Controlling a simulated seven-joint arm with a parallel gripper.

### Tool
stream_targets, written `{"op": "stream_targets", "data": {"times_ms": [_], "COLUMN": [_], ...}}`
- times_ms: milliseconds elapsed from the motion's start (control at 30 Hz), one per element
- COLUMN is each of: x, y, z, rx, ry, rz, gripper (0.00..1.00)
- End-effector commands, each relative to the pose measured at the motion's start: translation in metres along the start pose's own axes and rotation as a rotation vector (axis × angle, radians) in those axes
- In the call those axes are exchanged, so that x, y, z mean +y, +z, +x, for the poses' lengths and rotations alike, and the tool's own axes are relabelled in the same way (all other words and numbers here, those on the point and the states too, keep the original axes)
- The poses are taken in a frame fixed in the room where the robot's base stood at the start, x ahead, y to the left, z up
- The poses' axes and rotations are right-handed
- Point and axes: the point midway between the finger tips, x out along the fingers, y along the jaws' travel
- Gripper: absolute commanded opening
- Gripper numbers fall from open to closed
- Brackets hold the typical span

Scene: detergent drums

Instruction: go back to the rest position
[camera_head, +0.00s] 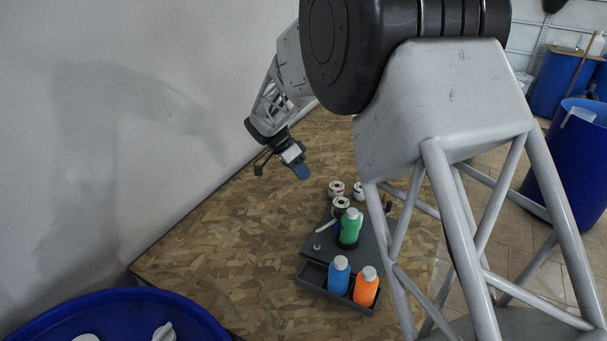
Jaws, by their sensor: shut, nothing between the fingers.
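My gripper (298,168) is at the end of my raised arm, above the far part of the wood-chip board table (215,240). It is shut and empty, and it points down and to the right. It is apart from the bottles and touches nothing that I can see.
A dark tray (312,279) on the table holds a blue bottle (339,277) and an orange bottle (366,287). A green bottle (350,226) and small white-topped containers (336,189) stand behind. Blue drums (570,165) are at right, another (120,312) at lower left. The table's left part is clear.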

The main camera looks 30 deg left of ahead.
Motion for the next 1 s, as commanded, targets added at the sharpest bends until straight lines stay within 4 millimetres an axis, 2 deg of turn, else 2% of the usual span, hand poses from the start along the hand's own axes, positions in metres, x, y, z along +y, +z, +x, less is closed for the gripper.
{"op": "stream_targets", "data": {"times_ms": [367,567,767,1000], "x": [0.002,0.020,0.063,0.132], "y": [-0.002,-0.018,-0.053,-0.096], "z": [0.000,0.002,0.009,0.022], "rx": [-0.002,-0.024,-0.071,-0.137], "ry": [-0.001,-0.009,-0.030,-0.074], "rz": [-0.001,-0.018,-0.059,-0.125], "gripper": [0.00,0.00,0.00,0.00]}}
